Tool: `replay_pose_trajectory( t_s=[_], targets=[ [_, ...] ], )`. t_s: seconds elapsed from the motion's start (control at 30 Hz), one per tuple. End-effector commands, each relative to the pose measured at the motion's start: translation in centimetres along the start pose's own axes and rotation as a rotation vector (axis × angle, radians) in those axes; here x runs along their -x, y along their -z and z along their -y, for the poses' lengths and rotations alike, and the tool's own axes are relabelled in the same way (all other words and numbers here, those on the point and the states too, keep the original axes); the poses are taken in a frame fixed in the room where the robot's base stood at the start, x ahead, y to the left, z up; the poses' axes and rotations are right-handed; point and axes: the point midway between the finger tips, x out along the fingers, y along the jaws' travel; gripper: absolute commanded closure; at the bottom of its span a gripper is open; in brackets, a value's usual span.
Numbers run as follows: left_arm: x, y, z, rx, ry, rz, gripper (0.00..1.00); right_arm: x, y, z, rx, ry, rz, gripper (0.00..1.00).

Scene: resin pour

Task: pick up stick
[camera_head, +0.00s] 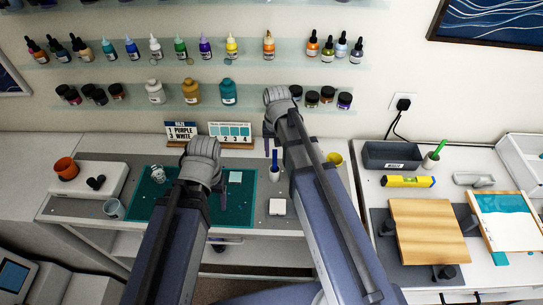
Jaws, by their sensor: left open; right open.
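My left gripper (200,152) is at the grey end of my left arm, over the back of the green mat (237,207). My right gripper (277,97) is at the end of my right arm, in front of the wall above the blue stick. Both are open and apart from the sticks, but their fingers are hard to make out.
A yellow cup (334,159) is right of my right arm. Bottle shelves line the wall.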

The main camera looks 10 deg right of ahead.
Motion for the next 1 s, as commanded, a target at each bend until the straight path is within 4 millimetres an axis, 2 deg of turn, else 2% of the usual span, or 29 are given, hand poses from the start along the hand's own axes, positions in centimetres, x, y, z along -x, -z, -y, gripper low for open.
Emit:
replay_pose_trajectory(
  t_s=[0.27, 0.57, 0.83, 1.0],
  targets=[
    [-0.1, 0.0, 0.0, 0.0, 0.0, 0.0, 0.29, -0.1, 0.3, -0.2, -0.012, 0.002, -0.001, 0.44],
    [-2.6, 0.1, -0.2, -0.005, 0.001, 0.0, 0.29, -2.6, 0.3, -0.2, -0.011, 0.002, 0.0, 0.44],
    [-2.9, 0.1, -0.3, -0.006, 0.001, 0.0, 0.29, -2.9, 0.3, -0.1, -0.011, 0.002, 0.0, 0.44],
    [-4.3, 0.2, -0.4, -0.006, 0.001, 0.0, 0.29, -4.3, 0.3, 0.1, -0.01, 0.002, 0.0, 0.44]
  ],
)
